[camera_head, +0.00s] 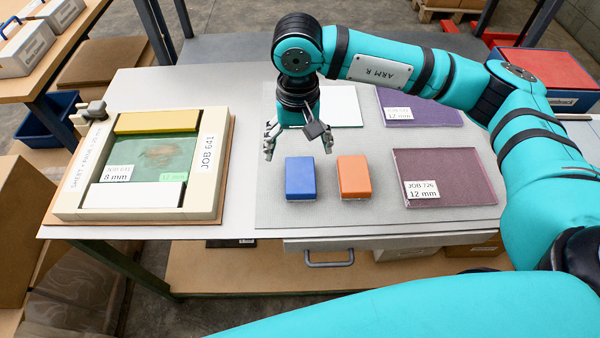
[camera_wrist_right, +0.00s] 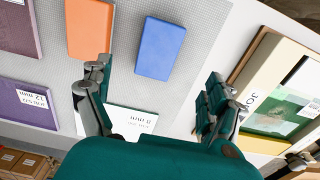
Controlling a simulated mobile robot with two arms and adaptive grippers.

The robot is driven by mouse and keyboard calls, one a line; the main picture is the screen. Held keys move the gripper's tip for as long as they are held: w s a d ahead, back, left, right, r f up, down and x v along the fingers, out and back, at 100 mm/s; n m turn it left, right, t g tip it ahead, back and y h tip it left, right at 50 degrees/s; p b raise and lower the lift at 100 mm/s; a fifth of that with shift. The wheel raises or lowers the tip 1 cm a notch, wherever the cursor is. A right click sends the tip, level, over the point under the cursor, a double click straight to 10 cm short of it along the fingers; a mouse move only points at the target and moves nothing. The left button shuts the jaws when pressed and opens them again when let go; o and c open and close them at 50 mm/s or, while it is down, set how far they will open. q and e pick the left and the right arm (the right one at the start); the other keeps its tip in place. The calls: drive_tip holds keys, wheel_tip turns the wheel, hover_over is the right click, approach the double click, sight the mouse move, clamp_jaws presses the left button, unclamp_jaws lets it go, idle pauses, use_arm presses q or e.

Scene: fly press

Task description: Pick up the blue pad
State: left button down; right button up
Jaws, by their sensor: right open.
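The blue pad (camera_head: 300,178) lies flat on the grey perforated mat (camera_head: 270,215), just left of an orange pad (camera_head: 353,176) with a gap between them. My right gripper (camera_head: 299,150) is open and empty, above the mat and behind the blue pad in the head view. In the right wrist view the blue pad (camera_wrist_right: 160,48) lies beyond the spread fingers (camera_wrist_right: 160,105), apart from them, with the orange pad (camera_wrist_right: 90,28) beside it. My left gripper is not in view.
A white plate (camera_head: 345,106) lies behind the gripper. Purple plates lie at the right, one labelled JOB 726 (camera_head: 455,170). The mat in front of the pads is clear.

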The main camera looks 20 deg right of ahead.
hover_over(300, 174)
wheel_tip(300, 174, down, 5)
drive_tip(key=shift+a+p, duration=0.15)
drive_tip(key=shift+p, duration=0.3)
drive_tip(key=f+p, duration=0.1)
drive_tip(key=f, duration=0.1)
drive_tip(key=f+p, duration=0.1)
drive_tip(key=f, duration=0.1)
drive_tip(key=shift+d+f, duration=0.2)
drive_tip(key=shift+f, duration=0.55)
drive_tip(key=shift+c, duration=0.2)
drive_tip(key=c, duration=1.3)
drive_tip(key=shift+r, duration=0.1)
